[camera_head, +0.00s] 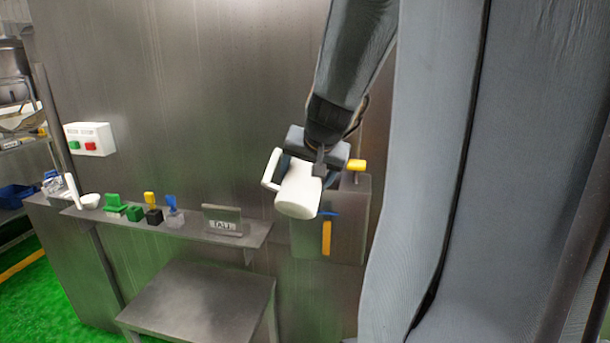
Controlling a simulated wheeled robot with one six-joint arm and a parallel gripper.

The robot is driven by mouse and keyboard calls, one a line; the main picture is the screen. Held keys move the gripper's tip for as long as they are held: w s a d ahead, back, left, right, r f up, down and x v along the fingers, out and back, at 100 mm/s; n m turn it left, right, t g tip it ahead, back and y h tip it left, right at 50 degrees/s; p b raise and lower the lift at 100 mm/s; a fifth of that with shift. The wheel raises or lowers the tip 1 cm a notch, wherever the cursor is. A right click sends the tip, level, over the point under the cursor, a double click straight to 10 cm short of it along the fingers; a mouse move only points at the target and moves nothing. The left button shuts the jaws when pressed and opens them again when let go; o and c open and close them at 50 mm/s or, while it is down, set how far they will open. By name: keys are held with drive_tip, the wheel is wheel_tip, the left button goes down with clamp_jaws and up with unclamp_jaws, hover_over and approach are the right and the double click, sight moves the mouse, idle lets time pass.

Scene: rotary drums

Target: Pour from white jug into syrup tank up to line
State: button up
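The white jug (297,193) is in my gripper (302,172), in front of the metal wall. The dark fingers lie against the jug's sides and appear shut on it. The jug is tilted, with its handle to the left and its wide end toward the lower left. A grey metal tank (352,228), seemingly the syrup tank, is on the wall just behind and right of the jug. An orange vertical strip (326,238) with a blue mark (328,213) above it shows on its front. The jug and gripper hide part of the tank's top. Its contents are not visible.
A narrow metal shelf (255,236) left of the tank holds a small sign (222,220), several coloured blocks (135,213) and a white scoop (90,201). A low metal table (200,295) stands below. A yellow piece (356,165) sits atop the tank.

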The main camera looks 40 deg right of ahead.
drive_tip(key=shift+w+d+m+g+y+p, duration=0.15)
drive_tip(key=shift+g+y+p, duration=0.4)
drive_tip(key=shift+p, duration=0.9)
drive_tip(key=shift+w+d+m+g+y+p, duration=0.15)
drive_tip(key=shift+g+y+p, duration=0.35)
drive_tip(key=shift+p, duration=0.9)
idle(0.9)
